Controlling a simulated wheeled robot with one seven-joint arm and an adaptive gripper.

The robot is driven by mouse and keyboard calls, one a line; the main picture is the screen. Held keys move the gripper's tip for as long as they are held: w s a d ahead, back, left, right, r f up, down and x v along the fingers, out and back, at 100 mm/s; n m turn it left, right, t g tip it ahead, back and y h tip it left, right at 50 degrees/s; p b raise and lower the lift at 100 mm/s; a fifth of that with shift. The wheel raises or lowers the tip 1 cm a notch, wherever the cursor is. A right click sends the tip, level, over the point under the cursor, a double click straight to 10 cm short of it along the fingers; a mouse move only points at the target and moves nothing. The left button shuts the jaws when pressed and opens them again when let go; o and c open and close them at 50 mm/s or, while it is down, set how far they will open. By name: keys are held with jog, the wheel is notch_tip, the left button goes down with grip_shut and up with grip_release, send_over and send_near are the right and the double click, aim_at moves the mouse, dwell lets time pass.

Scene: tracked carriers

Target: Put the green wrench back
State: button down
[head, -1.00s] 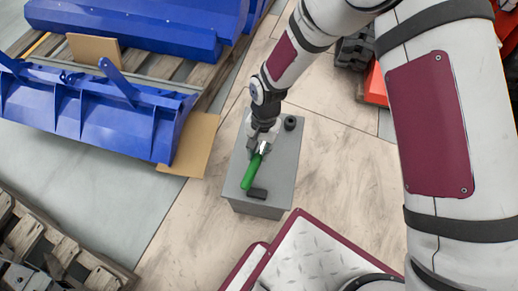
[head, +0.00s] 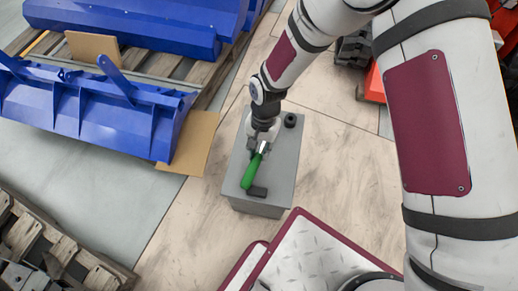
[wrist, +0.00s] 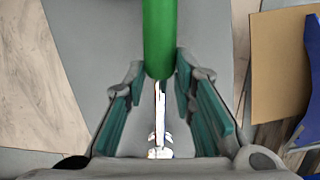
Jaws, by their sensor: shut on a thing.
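The green wrench has a green handle (head: 253,174) and a bright metal end (head: 263,147). It lies lengthwise over the top of a grey box (head: 282,158), with its handle pointing to the near left. My gripper (head: 260,149) reaches down from above and is shut on the wrench near where handle and metal meet. In the wrist view the handle (wrist: 159,35) runs up from between the fingertips and the metal shaft (wrist: 160,105) runs down between the fingers. I cannot tell whether the wrench touches the box top.
A black block (head: 257,192) sits at the box's near edge, a round black piece (head: 290,121) at its far right. Blue metal parts (head: 90,110) on wooden pallets stand at left, with cardboard (head: 190,145) beside them. Floor right of the box is clear.

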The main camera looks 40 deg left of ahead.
jog(key=shift+f, duration=0.1)
jog(key=c, duration=1.2)
grip_release()
jog(key=shift+c, duration=0.2)
